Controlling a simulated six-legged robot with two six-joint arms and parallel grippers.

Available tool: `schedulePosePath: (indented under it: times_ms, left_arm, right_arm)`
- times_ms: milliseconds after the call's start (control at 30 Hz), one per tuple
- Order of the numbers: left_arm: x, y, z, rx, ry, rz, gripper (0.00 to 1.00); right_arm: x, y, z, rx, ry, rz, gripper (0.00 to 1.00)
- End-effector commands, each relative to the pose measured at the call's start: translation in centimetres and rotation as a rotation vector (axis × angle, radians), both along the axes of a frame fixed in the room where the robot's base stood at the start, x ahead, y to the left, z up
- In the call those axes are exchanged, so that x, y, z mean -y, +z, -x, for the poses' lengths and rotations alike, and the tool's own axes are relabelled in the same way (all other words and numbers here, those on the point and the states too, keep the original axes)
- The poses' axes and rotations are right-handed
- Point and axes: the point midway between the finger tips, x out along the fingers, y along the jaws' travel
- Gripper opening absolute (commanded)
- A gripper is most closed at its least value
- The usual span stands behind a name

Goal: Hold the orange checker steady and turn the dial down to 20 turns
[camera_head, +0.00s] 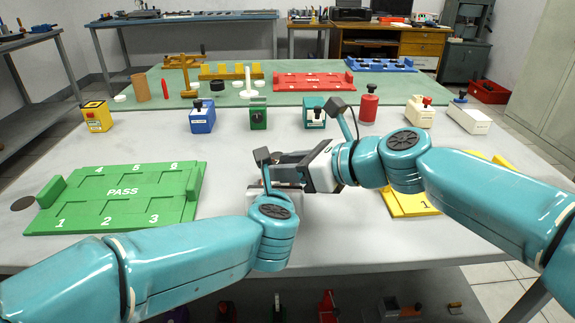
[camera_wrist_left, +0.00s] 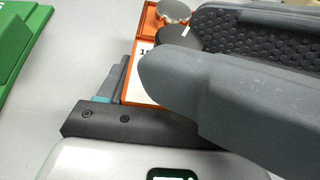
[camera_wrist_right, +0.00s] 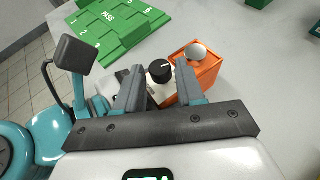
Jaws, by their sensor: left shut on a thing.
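The orange checker (camera_wrist_right: 207,77) shows in the right wrist view, with a round silver part (camera_wrist_right: 196,52) on top and a black dial (camera_wrist_right: 160,71) beside it. The left wrist view shows part of its orange edge (camera_wrist_left: 136,78), a white label and the dark dial. In the head view my grippers and arms hide most of it. My left gripper (camera_head: 266,186) is shut on the checker; its jaws' contact is largely hidden. My right gripper (camera_wrist_right: 158,72) is open, its fingertips on either side of the dial with visible gaps.
A green PASS tray (camera_head: 123,191) lies left, and a yellow tray (camera_head: 408,204) lies right, partly behind my right arm. Grey table between is clear.

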Motion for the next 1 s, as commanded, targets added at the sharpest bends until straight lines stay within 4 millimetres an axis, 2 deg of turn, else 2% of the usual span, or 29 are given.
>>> schedulePosePath:
  times_ms: [33,100,333,700,1000]
  left_arm:
    - [0.01,-0.12,0.02,-0.002,0.0,0.0,0.27]
    - [0.01,-0.12,0.02,-0.002,0.0,0.0,0.28]
    - [0.01,-0.12,0.02,-0.002,0.0,-0.001,0.27]
    - [0.04,-0.12,0.03,-0.002,-0.001,-0.001,0.27]
    - [0.08,-0.14,0.04,-0.003,-0.002,0.0,0.27]
  right_arm:
    - [0.01,-0.01,0.01,0.0,0.0,0.0,0.2]
    - [0.02,-0.01,0.01,0.0,0.0,0.0,0.0]
    - [0.07,-0.06,-0.18,-0.002,0.04,0.001,0.0]
    - [0.28,-0.01,-0.89,0.0,0.336,-0.002,0.0]
    - [0.32,0.01,-0.79,0.0,0.376,-0.001,0.0]
